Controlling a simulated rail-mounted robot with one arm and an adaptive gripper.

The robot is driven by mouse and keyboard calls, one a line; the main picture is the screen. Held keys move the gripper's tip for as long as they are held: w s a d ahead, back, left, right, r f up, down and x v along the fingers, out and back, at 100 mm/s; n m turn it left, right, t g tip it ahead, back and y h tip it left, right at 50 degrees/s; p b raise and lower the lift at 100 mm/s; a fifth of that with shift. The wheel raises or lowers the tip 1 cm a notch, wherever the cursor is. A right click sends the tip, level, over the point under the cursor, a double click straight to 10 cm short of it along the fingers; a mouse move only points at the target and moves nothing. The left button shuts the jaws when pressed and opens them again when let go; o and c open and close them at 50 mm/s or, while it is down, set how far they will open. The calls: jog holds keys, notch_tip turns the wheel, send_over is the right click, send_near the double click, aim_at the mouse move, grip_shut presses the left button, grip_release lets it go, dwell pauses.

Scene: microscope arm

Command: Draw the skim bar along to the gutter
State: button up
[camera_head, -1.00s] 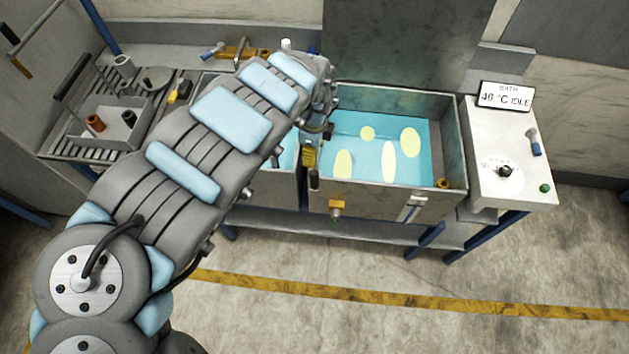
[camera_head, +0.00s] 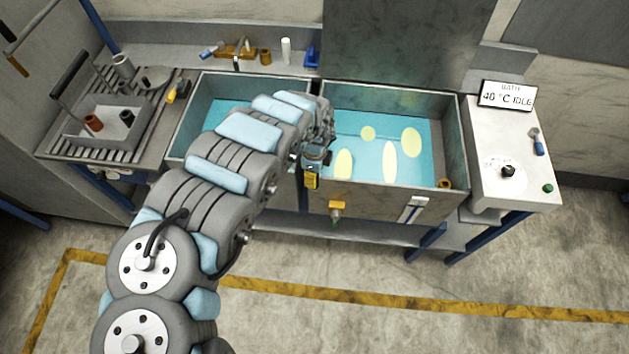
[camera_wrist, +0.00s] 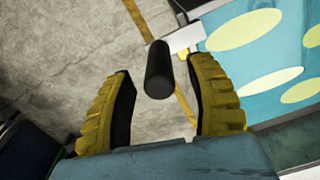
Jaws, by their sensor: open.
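The right bath (camera_head: 455,140) holds blue liquid with several pale yellow patches (camera_head: 390,160) on its surface; the wrist view also shows these patches (camera_wrist: 243,29). My gripper (camera_head: 312,181) is at the bath's front left corner. In the wrist view my gripper (camera_wrist: 160,80) has its yellow-backed fingers spread apart. A black cylindrical handle (camera_wrist: 159,70) lies between them with space on both sides, seemingly unheld. It looks like the skim bar's grip, but the rest of the bar cannot be made out. I cannot tell which part is the gutter.
A second blue bath (camera_head: 222,105) is on the left, partly behind my arm. A rack with a grey tray (camera_head: 100,132) stands further left. A yellow-handled valve (camera_head: 337,206) projects from the bath's front.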

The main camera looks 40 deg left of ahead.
jog(key=shift+f, duration=2.4)
grip_shut()
